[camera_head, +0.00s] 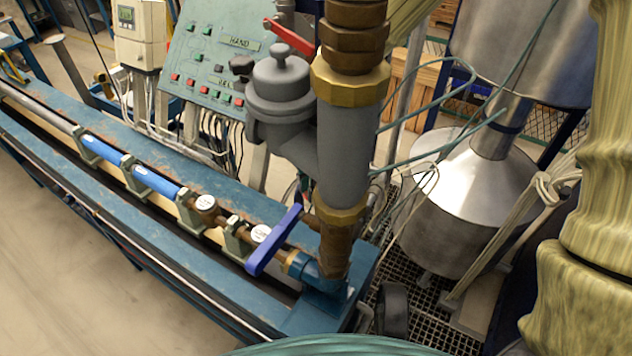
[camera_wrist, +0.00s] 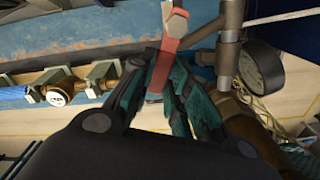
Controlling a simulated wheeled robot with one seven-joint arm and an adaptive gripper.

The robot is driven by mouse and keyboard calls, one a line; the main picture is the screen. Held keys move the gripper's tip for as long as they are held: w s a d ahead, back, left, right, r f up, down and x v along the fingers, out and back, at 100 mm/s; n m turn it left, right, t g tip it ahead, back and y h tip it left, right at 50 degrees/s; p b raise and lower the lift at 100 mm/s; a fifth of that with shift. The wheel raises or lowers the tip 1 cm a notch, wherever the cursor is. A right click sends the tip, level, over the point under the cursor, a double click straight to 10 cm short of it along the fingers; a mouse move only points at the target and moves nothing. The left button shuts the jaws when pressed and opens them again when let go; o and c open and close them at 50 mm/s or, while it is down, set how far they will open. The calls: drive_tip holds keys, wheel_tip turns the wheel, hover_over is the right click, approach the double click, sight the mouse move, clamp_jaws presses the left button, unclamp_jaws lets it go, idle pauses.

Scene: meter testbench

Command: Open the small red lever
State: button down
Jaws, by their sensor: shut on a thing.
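In the wrist view, a small red lever (camera_wrist: 162,70) runs down from a pale metal fitting at the top edge and passes between the fingers of my gripper (camera_wrist: 165,58). The dark green fingers are closed on it from both sides. The lower end of the lever lies between the fingers. In the head view, my gripper cannot be made out; the thick grey vertical pipe (camera_head: 345,150) hides much of the area behind it. A red lever handle (camera_head: 289,36) shows there near the top, beside the green panel; I cannot tell if it is the same lever.
A round gauge (camera_wrist: 262,66) and a vertical metal pipe (camera_wrist: 228,45) stand close right of my gripper. The blue bench (camera_head: 215,180) carries a pipe line with blue sections. A blue lever (camera_head: 274,240) sits at its near end. A steel tank (camera_head: 462,205) stands right.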

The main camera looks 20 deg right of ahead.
drive_tip(key=shift+w+r, duration=0.1)
drive_tip(key=c, duration=1.4)
unclamp_jaws()
drive_tip(key=shift+o, duration=0.2)
wheel_tip(320, 180, up, 12)
